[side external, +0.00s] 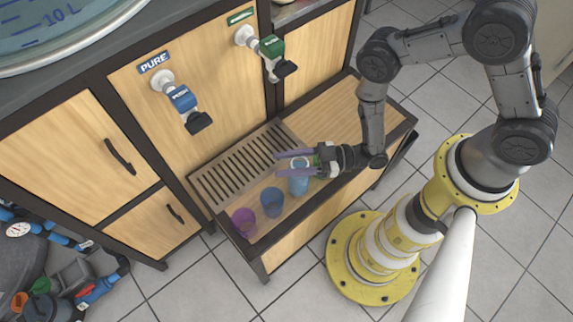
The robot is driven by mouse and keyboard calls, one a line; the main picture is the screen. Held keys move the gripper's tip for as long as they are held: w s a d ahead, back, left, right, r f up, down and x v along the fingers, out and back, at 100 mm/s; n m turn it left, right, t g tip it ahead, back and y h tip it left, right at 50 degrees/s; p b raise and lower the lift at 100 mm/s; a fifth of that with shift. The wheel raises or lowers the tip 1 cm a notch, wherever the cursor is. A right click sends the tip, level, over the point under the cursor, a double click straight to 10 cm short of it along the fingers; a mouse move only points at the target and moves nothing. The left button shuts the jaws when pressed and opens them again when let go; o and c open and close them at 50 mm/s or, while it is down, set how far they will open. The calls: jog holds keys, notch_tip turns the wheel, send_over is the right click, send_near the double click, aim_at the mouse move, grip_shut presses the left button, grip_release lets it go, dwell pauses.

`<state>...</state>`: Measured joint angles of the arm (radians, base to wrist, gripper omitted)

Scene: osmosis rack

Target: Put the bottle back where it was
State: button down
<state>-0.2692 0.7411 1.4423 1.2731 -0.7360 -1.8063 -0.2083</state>
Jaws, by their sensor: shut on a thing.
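A light blue bottle (298,183) stands upright at the front of the wooden shelf, to the right of a blue cup. My gripper (296,165) reaches in from the right and is shut on the bottle near its top, with its purple fingers pointing left. The fingers and gripper body hide part of the bottle's upper end. Whether its base touches the shelf cannot be told for certain.
A blue cup (271,202) and a purple cup (244,222) stand left of the bottle. A slatted drain grate (222,178) lies behind them. A blue tap (182,100) and a green tap (271,48) stick out above. The wooden shelf (335,117) is clear at its right.

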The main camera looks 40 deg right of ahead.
jog(key=shift+f, duration=0.95)
jog(key=shift+c, duration=1.9)
grip_release()
jog(key=v, duration=1.2)
